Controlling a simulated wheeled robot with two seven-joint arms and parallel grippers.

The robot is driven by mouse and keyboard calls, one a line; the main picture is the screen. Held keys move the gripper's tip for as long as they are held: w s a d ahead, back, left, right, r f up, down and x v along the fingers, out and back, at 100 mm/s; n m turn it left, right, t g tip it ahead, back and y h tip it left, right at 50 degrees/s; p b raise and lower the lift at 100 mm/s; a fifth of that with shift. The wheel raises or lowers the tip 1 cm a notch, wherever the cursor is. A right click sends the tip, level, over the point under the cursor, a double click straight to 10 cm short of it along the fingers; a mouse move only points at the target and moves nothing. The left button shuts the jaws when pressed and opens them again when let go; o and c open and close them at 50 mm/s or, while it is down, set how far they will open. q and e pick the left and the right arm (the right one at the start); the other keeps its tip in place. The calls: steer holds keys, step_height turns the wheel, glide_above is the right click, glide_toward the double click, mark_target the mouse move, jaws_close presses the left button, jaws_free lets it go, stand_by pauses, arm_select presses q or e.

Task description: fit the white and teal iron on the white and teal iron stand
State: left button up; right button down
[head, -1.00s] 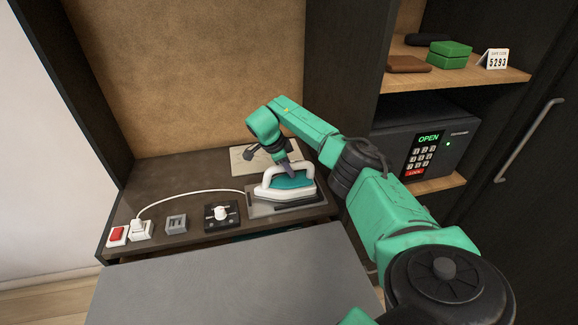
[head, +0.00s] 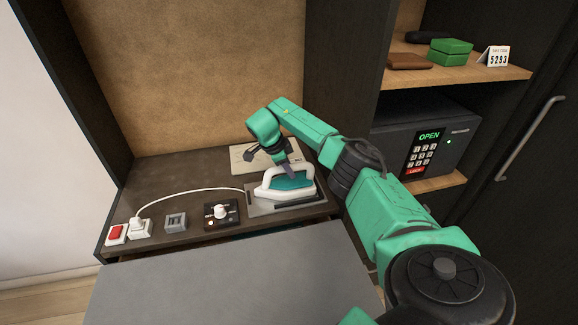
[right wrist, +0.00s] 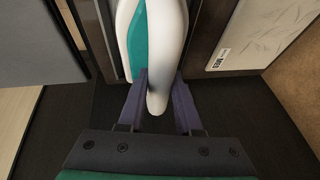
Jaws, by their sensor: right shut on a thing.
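The white and teal iron (head: 290,182) is at the right end of the dark vanity top, over a flat grey plate with a dark slot (head: 258,206). I cannot tell whether the iron touches the plate. No separate white and teal stand can be made out; the plate may be it. My right gripper (head: 288,168) comes down from behind and is shut on the iron's handle. In the right wrist view, its two purple fingers (right wrist: 158,98) sit either side of the white handle (right wrist: 168,45), with the teal body beside it. My left gripper is out of view.
A white cable (head: 185,192) arcs from a white plug (head: 140,228) to the iron. A red switch (head: 116,233), a grey socket (head: 176,222) and a black dial panel (head: 221,214) line the front edge. A pale board (head: 250,158) lies behind. A safe (head: 440,135) stands right.

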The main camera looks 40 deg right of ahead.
steer(key=c, duration=0.5)
jaws_free()
steer(key=shift+s, duration=0.1)
steer(key=b+v, duration=0.3)
steer(key=v, duration=1.1)
steer(key=shift+a+r, duration=0.1)
steer(key=shift+r, duration=0.15)
